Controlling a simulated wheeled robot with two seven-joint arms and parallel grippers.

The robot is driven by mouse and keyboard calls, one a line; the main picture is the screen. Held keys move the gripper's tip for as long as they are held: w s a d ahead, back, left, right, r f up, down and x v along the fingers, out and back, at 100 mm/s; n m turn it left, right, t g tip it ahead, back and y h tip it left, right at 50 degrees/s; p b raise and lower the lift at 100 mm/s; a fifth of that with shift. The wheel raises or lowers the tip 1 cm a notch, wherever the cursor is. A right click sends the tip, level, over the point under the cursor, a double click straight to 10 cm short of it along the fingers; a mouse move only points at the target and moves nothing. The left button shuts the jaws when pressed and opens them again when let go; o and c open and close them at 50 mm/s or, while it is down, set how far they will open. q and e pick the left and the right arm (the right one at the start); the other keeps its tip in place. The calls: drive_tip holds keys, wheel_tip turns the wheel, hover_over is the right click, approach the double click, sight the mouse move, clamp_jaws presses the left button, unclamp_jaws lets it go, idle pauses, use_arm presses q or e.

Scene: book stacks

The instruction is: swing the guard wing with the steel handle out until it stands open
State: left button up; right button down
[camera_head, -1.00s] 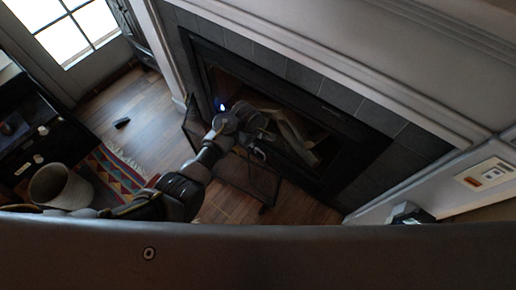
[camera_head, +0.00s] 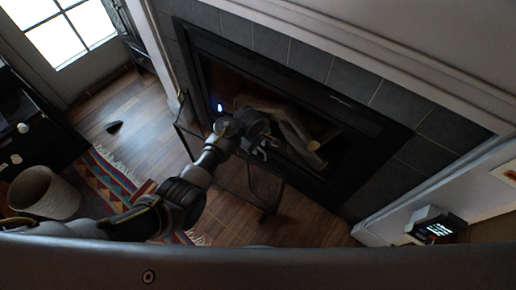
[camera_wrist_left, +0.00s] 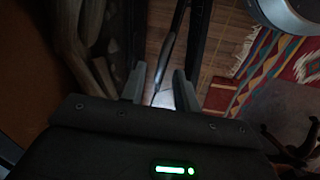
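The fireplace guard has dark mesh panels. One narrow wing (camera_head: 186,128) stands out at the left of the hearth, and another panel (camera_head: 262,187) stands out below my gripper. I cannot make out the steel handle clearly in the head view. My left gripper (camera_head: 266,148) is above these panels, in front of the fireplace opening. In the left wrist view its two fingers (camera_wrist_left: 159,90) are apart, with a thin dark bar (camera_wrist_left: 172,48) running up from between them. I cannot tell whether they touch it. My right gripper is out of view.
Pale logs (camera_head: 297,138) lie in the fireplace (camera_head: 348,160). A woven basket (camera_head: 45,192) and a patterned rug (camera_head: 112,182) are at the left. A small device with a lit display (camera_head: 437,229) is at the right.

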use_arm(q)
clamp_jaws()
idle(0.3)
